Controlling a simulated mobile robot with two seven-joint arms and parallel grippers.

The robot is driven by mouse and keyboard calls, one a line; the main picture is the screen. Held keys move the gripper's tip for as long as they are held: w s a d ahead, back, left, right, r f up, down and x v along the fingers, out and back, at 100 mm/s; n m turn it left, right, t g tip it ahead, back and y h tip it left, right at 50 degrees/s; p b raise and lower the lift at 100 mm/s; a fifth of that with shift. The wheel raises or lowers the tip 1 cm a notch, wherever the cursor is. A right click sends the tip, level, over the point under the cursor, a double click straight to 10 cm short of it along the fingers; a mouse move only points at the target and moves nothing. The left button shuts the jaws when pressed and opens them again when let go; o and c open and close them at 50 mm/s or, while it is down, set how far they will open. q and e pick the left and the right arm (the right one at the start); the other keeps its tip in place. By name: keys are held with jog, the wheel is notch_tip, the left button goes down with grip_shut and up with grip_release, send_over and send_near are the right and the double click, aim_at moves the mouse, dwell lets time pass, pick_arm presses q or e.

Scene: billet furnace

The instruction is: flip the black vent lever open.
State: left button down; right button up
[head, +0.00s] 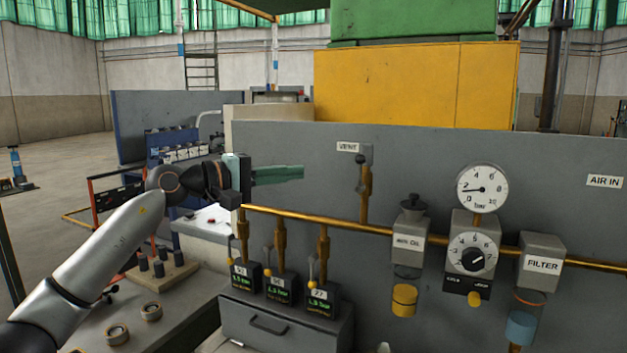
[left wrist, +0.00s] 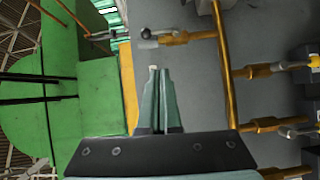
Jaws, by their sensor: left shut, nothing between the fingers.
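The black vent lever (head: 361,159) has a round dark knob and sits atop a brass vertical fitting (head: 365,190), just under the VENT label (head: 347,147) on the grey panel. In the left wrist view the vent fitting (left wrist: 185,37) shows beyond my fingertips, with the lever (left wrist: 148,38) at its end. My left gripper (head: 301,172) has green fingers, shut and empty, pointing right toward the lever. It is left of the lever with a clear gap in the picture. The fingers also show shut in the left wrist view (left wrist: 160,72). My right gripper is out of view.
An oil unit (head: 410,228), gauges (head: 482,188) and a filter (head: 541,260) stand to the right. The panel between gripper and vent fitting is bare.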

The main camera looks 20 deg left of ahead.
pick_arm(q)
jog(key=v, duration=0.3)
jog(key=shift+f, duration=0.1)
jog(key=shift+w, duration=0.1)
